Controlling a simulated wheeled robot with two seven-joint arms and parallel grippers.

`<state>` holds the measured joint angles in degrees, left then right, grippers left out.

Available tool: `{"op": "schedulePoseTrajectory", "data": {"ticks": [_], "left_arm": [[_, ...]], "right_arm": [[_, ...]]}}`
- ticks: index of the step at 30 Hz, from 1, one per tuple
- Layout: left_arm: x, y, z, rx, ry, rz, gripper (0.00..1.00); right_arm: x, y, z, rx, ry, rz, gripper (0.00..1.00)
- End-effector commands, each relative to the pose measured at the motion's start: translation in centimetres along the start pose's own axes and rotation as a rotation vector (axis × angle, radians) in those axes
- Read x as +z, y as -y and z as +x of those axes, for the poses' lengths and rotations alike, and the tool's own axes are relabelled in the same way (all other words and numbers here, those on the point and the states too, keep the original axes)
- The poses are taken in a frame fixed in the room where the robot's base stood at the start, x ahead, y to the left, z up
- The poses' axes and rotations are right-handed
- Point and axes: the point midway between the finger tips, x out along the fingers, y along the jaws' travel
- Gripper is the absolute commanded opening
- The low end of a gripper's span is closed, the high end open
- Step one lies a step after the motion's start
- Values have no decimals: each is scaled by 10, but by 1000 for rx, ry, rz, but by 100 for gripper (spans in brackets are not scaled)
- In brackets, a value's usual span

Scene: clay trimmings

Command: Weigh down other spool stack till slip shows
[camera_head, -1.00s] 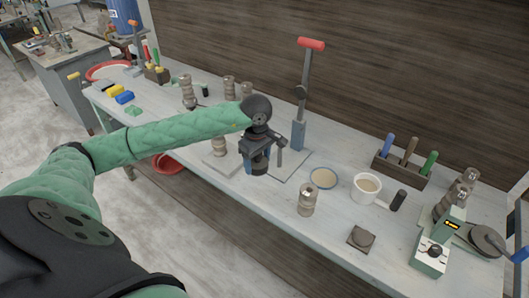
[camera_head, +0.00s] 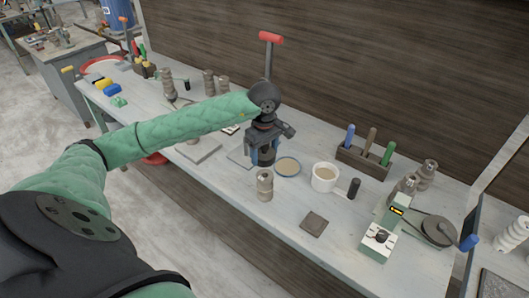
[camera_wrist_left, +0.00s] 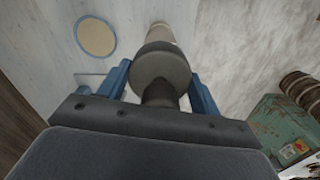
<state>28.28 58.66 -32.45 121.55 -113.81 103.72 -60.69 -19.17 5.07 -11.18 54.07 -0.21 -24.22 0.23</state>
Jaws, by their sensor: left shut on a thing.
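My left gripper (camera_head: 263,158) is over the workbench, its blue fingers shut on a dark grey weight (camera_wrist_left: 161,70). The left wrist view shows the weight's knob between the fingers (camera_wrist_left: 162,92). A brown spool stack (camera_head: 264,186) stands upright just below and in front of the gripper in the head view. In the left wrist view a pale stack top (camera_wrist_left: 160,32) shows past the weight; I cannot tell whether they touch. More spool stacks (camera_head: 210,82) stand at the back left, and others (camera_head: 427,172) at the right. My right gripper is out of view.
A blue-rimmed dish (camera_head: 288,167) lies close right of the gripper, beside a white mug (camera_head: 325,177) and a dark cylinder (camera_head: 353,188). A dark tile (camera_head: 314,223) lies in front. A tool block (camera_head: 362,163) and a red-handled lever (camera_head: 270,38) stand behind.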

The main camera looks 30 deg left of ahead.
Motion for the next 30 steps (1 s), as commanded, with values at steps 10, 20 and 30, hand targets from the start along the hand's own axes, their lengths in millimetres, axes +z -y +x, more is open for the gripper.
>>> {"op": "schedulePoseTrajectory", "data": {"ticks": [10,20,30], "left_arm": [[0,-1,10,2,0,3,0],[0,0,31,2,1,4,0],[0,0,52,2,1,4,0]], "right_arm": [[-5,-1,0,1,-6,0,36],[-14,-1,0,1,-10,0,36],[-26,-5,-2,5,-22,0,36]]}}
